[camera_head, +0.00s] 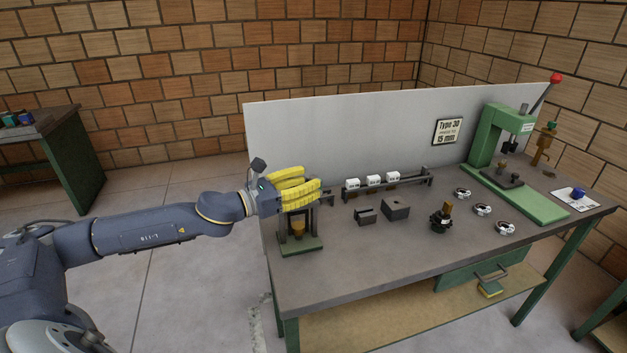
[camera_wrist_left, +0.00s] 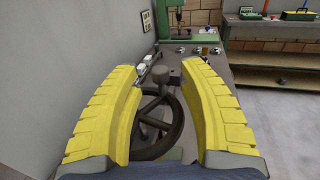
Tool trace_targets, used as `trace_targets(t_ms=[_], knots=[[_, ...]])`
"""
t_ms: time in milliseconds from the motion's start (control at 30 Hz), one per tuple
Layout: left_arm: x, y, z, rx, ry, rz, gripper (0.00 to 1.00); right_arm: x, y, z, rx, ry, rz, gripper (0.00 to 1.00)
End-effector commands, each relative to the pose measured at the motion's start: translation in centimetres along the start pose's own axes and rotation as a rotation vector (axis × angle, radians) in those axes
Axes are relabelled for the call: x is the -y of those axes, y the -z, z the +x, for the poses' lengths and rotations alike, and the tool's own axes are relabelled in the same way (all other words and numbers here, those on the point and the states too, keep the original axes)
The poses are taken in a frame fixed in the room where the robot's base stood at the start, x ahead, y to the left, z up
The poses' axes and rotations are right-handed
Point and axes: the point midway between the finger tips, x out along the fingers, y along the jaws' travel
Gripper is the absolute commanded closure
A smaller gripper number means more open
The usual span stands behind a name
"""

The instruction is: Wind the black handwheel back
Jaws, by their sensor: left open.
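The black handwheel (camera_wrist_left: 179,126) shows in the left wrist view, with its spokes and a dark knob at its far side. My left gripper (camera_head: 314,188) has yellow fingers and is open. In the left wrist view its two fingers (camera_wrist_left: 158,70) stand on either side of the wheel, one left and one right. The wheel's left part is partly hidden by the left finger; I cannot tell whether either finger touches it. In the head view the gripper is over a small green-based stand (camera_head: 301,244) at the bench's left end, and hides its top. My right gripper is out of view.
The grey bench (camera_head: 340,270) has a back panel (camera_head: 340,130). Right of the gripper are white blocks on a rail (camera_head: 400,184), dark blocks (camera_head: 396,208), a black fixture (camera_head: 441,218), several round metal parts (camera_head: 482,209) and a green press (camera_head: 520,190). The bench's front left is clear.

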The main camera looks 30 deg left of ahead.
Motion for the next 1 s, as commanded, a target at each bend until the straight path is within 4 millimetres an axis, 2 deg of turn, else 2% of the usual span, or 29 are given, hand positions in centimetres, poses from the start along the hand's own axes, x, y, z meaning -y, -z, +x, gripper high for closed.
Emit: trace_targets(t_ms=[333,867,1000], knots=[[0.0,-0.1,1.6,0.001,0.000,0.002,0.59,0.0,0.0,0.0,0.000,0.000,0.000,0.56],[0.0,0.0,1.9,-0.001,0.001,0.002,0.59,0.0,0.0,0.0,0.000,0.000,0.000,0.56],[0.0,0.0,1.9,-0.001,0.001,0.002,0.75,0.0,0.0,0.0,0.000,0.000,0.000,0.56]])
